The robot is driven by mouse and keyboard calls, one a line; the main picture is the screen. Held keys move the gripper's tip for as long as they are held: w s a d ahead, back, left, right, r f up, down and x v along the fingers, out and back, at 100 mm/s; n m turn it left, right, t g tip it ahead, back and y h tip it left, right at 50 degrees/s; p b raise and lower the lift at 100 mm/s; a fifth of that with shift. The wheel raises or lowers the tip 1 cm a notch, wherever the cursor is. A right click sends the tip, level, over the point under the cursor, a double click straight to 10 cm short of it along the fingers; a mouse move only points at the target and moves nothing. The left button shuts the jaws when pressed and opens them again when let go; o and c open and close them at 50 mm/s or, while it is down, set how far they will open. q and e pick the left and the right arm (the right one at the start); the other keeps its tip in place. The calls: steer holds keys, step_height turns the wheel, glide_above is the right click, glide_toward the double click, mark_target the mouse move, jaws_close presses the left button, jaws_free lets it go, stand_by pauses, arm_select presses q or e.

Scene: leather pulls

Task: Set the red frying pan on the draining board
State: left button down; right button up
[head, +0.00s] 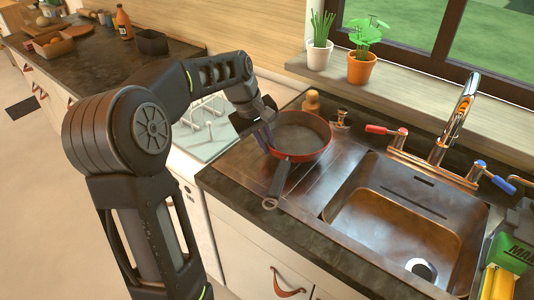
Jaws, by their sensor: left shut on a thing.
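The red frying pan (303,137) is over the left part of the draining board (322,182), beside the sink, with its dark handle (278,182) pointing toward the counter's front edge. My left gripper (266,140) is at the pan's left rim and shut on it. The pan looks level; I cannot tell whether its base touches the board. My right gripper is not in view.
The sink basin (405,225) lies right of the board, with a tap (455,118) behind it. A small wooden figure (311,101) stands behind the pan. Two potted plants are on the sill (405,92). A green box (512,250) is at far right.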

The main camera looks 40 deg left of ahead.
mark_target(271, 163)
arm_select(q)
steer(key=shift+f, duration=1.8)
steer(key=shift+f, duration=0.2)
steer(key=c, duration=1.5)
jaws_free()
steer(key=v, duration=1.2)
steer(key=shift+r, duration=0.2)
